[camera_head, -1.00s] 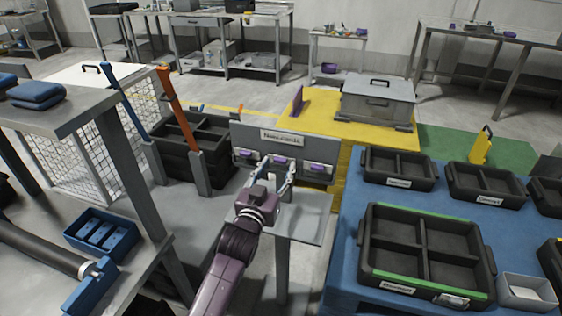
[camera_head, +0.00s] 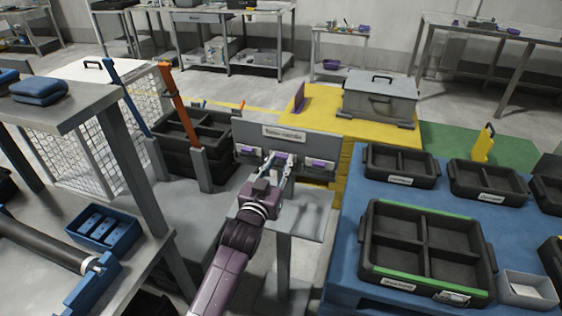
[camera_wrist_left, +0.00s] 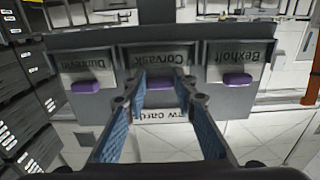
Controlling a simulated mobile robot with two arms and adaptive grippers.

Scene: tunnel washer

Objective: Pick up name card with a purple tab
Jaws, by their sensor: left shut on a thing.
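A grey rack (camera_head: 318,143) labelled as name cards holds a row of three white cards with purple tabs. In the left wrist view, upside down, the middle card (camera_wrist_left: 158,55) reads Corvask, and its purple tab (camera_wrist_left: 160,84) lies between my fingertips. The Bexholt card (camera_wrist_left: 232,58) is on the right and another card (camera_wrist_left: 88,70), its name hard to read, on the left. My left gripper (camera_head: 281,160) reaches the rack front from below and is shut on the Corvask card, which is still in its slot. My right gripper is not in view.
A small grey shelf (camera_head: 312,222) sits below the rack. A blue table (camera_head: 345,235) with black divided trays (camera_head: 425,250) stands right. Blue and orange handles (camera_head: 178,110) rise left of the rack. A yellow platform (camera_head: 345,122) is behind.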

